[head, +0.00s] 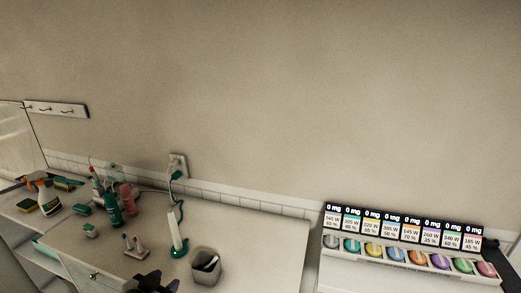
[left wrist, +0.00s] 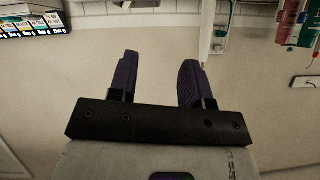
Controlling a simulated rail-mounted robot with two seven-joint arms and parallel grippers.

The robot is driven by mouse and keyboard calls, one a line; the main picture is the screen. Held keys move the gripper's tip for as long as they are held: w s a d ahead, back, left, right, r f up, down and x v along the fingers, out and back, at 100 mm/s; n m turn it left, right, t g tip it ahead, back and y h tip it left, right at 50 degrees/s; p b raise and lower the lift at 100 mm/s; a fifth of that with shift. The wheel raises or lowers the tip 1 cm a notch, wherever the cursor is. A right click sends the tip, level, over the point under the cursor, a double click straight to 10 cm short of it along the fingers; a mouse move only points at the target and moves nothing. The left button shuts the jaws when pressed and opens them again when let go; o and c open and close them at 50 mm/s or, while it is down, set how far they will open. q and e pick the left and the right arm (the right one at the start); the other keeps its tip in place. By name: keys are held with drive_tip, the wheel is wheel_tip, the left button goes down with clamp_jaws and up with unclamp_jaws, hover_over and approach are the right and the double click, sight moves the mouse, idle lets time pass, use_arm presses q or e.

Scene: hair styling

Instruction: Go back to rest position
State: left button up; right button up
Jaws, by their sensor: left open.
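My left gripper (head: 157,282) shows at the bottom edge of the head view, in front of the white counter (head: 255,245). In the left wrist view my left gripper (left wrist: 158,75) has its two purple fingers apart, with nothing between them. Most of the left arm is outside the head view. My right gripper is in neither view.
A white curling-iron-like tool (head: 176,230) stands on the counter beside a dark square cup (head: 206,266). Several bottles, such as a green one (head: 115,210), stand at the left. A row of coloured pods (head: 416,257) is at the right. The middle right counter is clear.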

use_arm(q)
drive_tip(key=s+a+r+y, duration=0.1)
drive_tip(key=s+r+y, duration=0.2)
drive_tip(key=s, duration=0.2)
drive_tip(key=s+d+f+n+g+p, duration=0.1)
drive_tip(key=s+f, duration=0.4)
drive_tip(key=s, duration=0.5)
drive_tip(key=s+d+f+g+p, duration=0.2)
drive_tip(key=s+f, duration=0.4)
drive_tip(key=s, duration=0.4)
drive_tip(key=s+d+f+n+g+p, duration=0.1)
drive_tip(key=s+f+g+p, duration=0.2)
drive_tip(key=s, duration=0.7)
wheel_tip(320, 180, down, 3)
drive_tip(key=g, duration=0.2)
drive_tip(key=shift+s+d+f+n+g+h+p, duration=0.15)
drive_tip(key=shift+s+d+n+g+h+p, duration=0.15)
drive_tip(key=shift+h+p, duration=0.1)
